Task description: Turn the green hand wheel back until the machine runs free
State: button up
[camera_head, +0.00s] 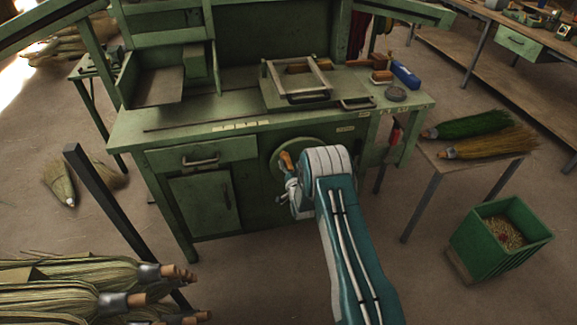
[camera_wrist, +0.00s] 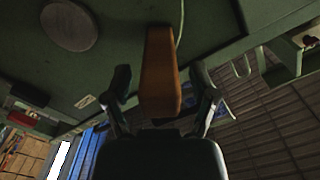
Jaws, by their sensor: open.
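The green hand wheel (camera_head: 314,146) is on the front of the green machine bench (camera_head: 240,150), partly hidden behind my arm. Its orange-brown wooden handle (camera_head: 286,160) sticks out at the wheel's left side. My gripper (camera_head: 290,190) is at the handle, just below it in the head view. In the wrist view the handle (camera_wrist: 160,75) lies between the two dark fingers of my gripper (camera_wrist: 161,95). The fingers are open, with a gap visible on each side of the handle.
A drawer and cupboard (camera_head: 205,200) are left of the wheel. A side table (camera_head: 470,165) at the right bears a green and a straw broom head. A green crate (camera_head: 500,240) stands on the floor at right. Brooms (camera_head: 80,285) lie at the front left near a dark post (camera_head: 115,210).

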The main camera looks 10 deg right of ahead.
jog(key=s, duration=1.2)
